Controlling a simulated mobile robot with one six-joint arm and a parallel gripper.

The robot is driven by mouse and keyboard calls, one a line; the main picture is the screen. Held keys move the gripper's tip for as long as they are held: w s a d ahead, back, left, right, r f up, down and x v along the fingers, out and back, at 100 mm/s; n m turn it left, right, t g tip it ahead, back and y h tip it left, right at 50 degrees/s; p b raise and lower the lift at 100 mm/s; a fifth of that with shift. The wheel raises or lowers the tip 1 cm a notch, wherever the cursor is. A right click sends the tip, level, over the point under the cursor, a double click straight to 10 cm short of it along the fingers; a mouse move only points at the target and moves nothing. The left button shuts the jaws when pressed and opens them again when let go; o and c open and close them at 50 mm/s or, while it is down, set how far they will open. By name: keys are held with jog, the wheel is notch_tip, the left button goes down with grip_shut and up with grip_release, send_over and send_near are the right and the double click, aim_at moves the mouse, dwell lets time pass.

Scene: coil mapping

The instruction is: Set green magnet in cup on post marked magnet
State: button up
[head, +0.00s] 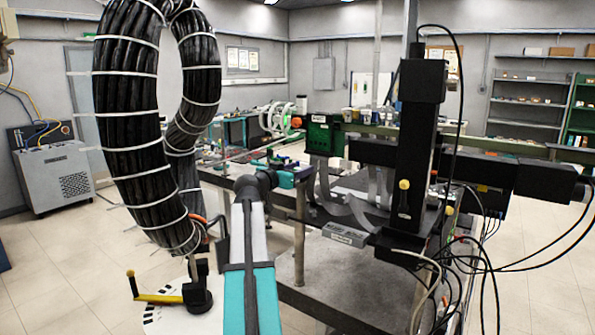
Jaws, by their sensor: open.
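My teal and grey arm rises from the bottom middle and bends at a dark elbow towards the bench. My gripper (262,162) is a small dark and teal shape at its far end, over the bench's near left part. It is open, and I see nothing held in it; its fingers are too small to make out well. A dark green box (319,134) with a pale label stands beyond it, beside a red knob; I cannot tell whether it is the green magnet. I cannot make out a cup or a post marked magnet.
A thick black cable bundle (128,110) hangs at the left. A tall black stage column (418,140) with a horizontal rail and loose cables blocks the right. White-green coils (275,118) stand farther back. A yellow-handled crank (160,297) is low left. Floor is open at left.

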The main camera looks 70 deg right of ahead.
jog(key=shift+r, duration=0.15)
jog(key=b+v, duration=0.3)
jog(key=v, duration=0.9)
dwell(0.6)
